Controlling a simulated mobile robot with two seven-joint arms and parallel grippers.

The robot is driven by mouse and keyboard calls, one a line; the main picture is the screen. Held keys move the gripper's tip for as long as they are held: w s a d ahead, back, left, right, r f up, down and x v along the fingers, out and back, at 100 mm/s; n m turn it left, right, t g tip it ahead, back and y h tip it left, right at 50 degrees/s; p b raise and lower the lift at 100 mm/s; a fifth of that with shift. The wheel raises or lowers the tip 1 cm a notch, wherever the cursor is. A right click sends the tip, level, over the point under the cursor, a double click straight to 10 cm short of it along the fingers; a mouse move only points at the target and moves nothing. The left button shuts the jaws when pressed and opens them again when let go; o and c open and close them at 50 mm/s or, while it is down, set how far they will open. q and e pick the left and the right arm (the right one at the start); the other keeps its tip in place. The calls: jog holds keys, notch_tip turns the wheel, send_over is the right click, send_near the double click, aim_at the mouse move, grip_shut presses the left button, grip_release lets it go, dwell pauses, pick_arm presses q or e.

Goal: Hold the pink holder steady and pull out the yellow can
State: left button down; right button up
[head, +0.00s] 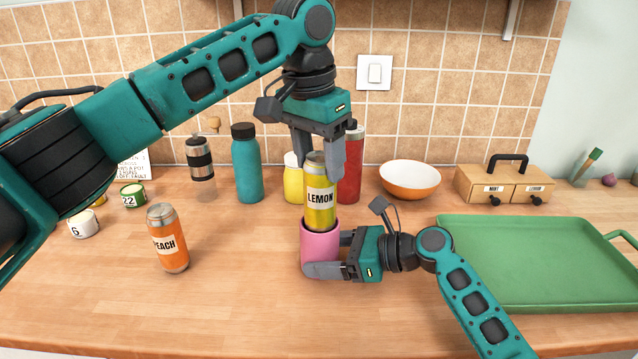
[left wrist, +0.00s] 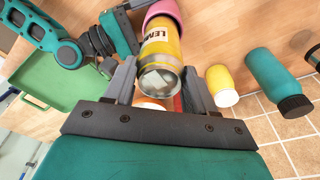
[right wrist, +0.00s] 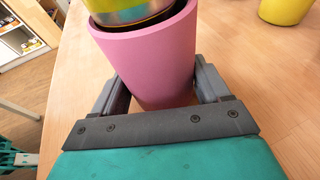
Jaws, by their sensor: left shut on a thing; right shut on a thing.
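The yellow can (head: 320,205) is labelled LEMON and stands upright, its lower end inside the mouth of the pink holder (head: 319,248). Most of the can shows above the rim. My left gripper (head: 321,165) comes from above and is shut on the can's upper part; the can also shows in the left wrist view (left wrist: 160,55). My right gripper (head: 325,268) is shut around the pink holder from the right, low on its wall. In the right wrist view the holder (right wrist: 150,50) sits between the fingers with the can's silver bottom edge (right wrist: 130,12) at its rim.
Behind are a teal bottle (head: 247,165), a yellow container (head: 293,180), a red bottle (head: 350,170) and an orange bowl (head: 409,180). A green tray (head: 540,295) lies right. The front middle counter is clear.

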dwell(0.3)
jog(key=o, duration=0.9)
jog(key=shift+c, duration=0.2)
